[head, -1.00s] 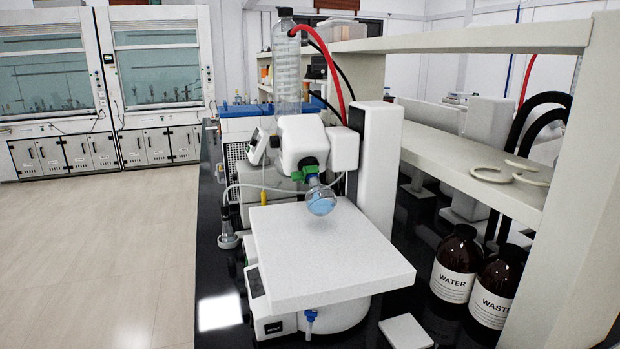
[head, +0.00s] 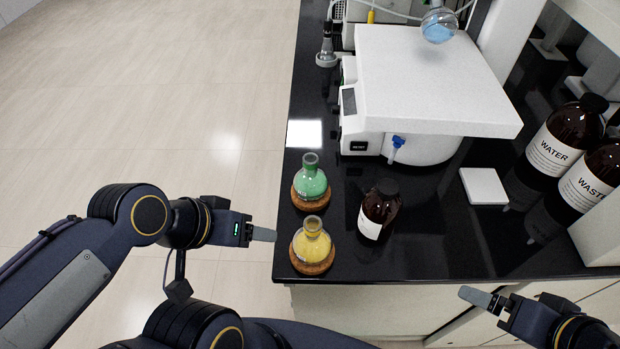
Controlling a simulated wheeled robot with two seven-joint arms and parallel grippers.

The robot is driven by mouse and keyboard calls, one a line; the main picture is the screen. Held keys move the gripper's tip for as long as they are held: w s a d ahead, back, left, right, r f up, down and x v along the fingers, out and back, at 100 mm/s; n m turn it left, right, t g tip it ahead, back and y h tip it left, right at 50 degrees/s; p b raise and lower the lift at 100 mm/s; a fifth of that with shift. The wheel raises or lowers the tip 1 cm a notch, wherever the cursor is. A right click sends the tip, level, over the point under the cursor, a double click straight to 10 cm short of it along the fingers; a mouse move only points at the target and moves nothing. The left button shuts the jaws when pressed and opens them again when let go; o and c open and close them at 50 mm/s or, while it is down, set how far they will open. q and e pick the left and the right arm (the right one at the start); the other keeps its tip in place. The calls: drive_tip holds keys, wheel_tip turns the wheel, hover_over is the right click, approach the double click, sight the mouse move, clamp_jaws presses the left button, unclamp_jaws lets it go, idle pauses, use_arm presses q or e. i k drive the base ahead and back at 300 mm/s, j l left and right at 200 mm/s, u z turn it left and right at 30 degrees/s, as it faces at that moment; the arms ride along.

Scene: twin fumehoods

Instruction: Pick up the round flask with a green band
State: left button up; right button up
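A round flask with green contents (head: 311,184) sits upright on a cork ring near the left edge of the black bench. A round flask with yellow contents (head: 312,246) sits on another cork ring (head: 300,266) in front of it. I cannot make out a separate green band on either flask. My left gripper (head: 264,234) is just left of the yellow flask, apart from it, beyond the bench's left edge. My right gripper (head: 474,297) is in front of the bench's front edge, far from both flasks. Both grippers look empty; their finger gaps cannot be seen clearly.
A brown bottle (head: 380,210) stands close right of the flasks. Behind is a white rotary evaporator (head: 430,80) with a blue-filled round flask (head: 438,27). WATER (head: 562,140) and WASTE (head: 595,180) bottles stand at the right, near a white square (head: 484,186). The front-right bench top is clear.

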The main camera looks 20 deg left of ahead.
sight(311, 182)
drive_tip(key=k+j, duration=0.25)
drive_tip(key=j, duration=0.65)
drive_tip(key=j+z, duration=0.1)
drive_tip(key=j, duration=0.6)
drive_tip(key=i+j, duration=0.2)
drive_tip(key=j, duration=0.15)
drive_tip(key=i+j, duration=0.25)
